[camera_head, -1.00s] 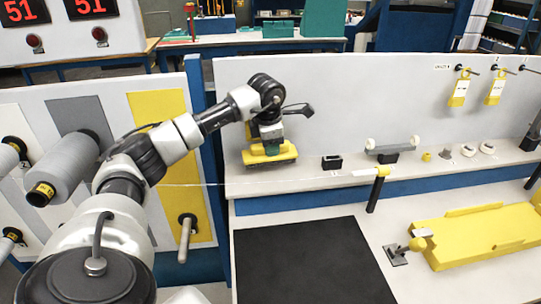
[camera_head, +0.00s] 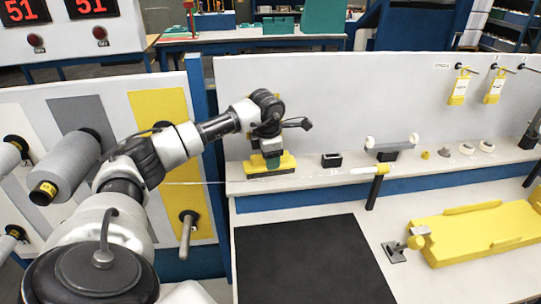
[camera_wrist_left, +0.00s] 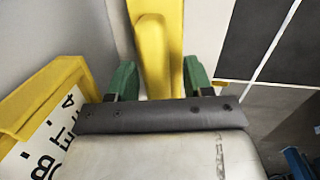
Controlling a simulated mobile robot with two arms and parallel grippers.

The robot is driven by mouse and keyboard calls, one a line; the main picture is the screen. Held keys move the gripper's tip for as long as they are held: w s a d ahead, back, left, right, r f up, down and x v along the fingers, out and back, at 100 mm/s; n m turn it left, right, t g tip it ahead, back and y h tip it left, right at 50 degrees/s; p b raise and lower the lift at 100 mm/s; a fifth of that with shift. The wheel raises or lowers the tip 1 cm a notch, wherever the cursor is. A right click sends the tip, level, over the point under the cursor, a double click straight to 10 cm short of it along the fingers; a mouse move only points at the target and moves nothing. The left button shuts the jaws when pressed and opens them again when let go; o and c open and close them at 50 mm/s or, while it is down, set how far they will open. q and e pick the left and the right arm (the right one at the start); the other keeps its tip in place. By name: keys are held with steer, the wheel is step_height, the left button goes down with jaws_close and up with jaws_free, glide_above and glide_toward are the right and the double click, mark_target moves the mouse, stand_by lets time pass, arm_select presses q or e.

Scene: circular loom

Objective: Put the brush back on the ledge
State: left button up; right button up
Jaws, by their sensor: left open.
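The brush (camera_head: 285,162) has a yellow body and a dark underside. It is at the left end of the pale ledge (camera_head: 310,174) in the head view and appears to rest level on it. My left gripper (camera_head: 271,161) is above it with green fingers pointing down. In the left wrist view the brush's yellow handle (camera_wrist_left: 155,45) runs between the two green fingertips (camera_wrist_left: 158,78). The gripper is open, one finger on each side of the handle. The underside's contact with the ledge is too small to tell surely. My right gripper is not in view.
A black block (camera_head: 332,160), a roller on a stand (camera_head: 391,143) and several small pieces stand along the ledge to the right. A post (camera_head: 375,190) rises before it. Below lie a black mat (camera_head: 310,260) and a yellow fixture (camera_head: 475,232). A grey back panel (camera_head: 350,100) stands behind.

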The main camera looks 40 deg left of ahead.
arm_select(q)
steer(key=shift+f+b, duration=0.1)
steer(key=shift+b, duration=0.2)
step_height(320, 180, up, 11)
steer(key=s+b, duration=0.1)
steer(key=s, duration=0.1)
steer(key=shift+d+b, duration=0.15)
steer(key=shift+b, duration=0.2)
